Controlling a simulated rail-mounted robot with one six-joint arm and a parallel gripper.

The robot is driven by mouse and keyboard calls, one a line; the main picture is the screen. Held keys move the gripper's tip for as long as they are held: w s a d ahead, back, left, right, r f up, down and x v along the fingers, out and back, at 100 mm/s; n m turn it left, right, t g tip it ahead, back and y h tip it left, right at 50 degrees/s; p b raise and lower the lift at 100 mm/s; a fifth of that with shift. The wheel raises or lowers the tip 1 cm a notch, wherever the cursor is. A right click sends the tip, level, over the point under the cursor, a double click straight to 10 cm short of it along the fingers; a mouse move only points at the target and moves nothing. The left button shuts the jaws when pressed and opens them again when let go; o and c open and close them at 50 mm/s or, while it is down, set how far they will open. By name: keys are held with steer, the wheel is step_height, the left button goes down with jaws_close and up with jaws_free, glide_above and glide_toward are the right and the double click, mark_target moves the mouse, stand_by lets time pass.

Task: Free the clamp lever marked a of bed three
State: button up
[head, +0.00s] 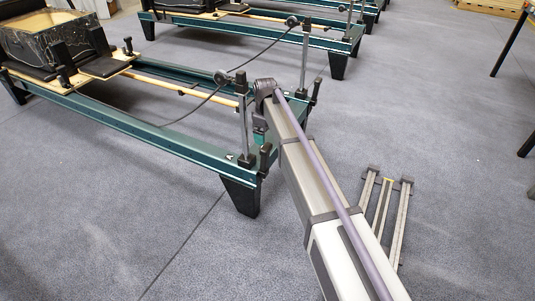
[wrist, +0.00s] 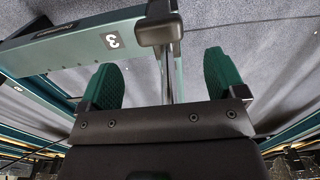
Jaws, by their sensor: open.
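The near bed (head: 150,120) has a green frame, and its end plate (wrist: 85,45) carries a white label with a 3 (wrist: 112,42) in the wrist view. A silver post (wrist: 168,75) with a dark block (wrist: 160,30) stands at that end. My gripper (wrist: 163,78) is open, its two green pads on either side of the post, apart from it. In the head view my arm hides most of the gripper; a bit of green shows beside the bed's end. Dark levers (head: 265,158) stand at the bed's corners. No letter a is readable.
A second bed (head: 335,42) stands behind. A box (head: 42,40) sits on the near bed's carriage. Slim metal rails (head: 383,210) lie on the floor at the right. Carpet (head: 110,235) in front of the bed is clear.

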mark_target(266, 147)
step_height(266, 147, down, 10)
steer(key=b, duration=0.9)
steer(key=shift+f, duration=0.1)
steer(key=c, duration=1.3)
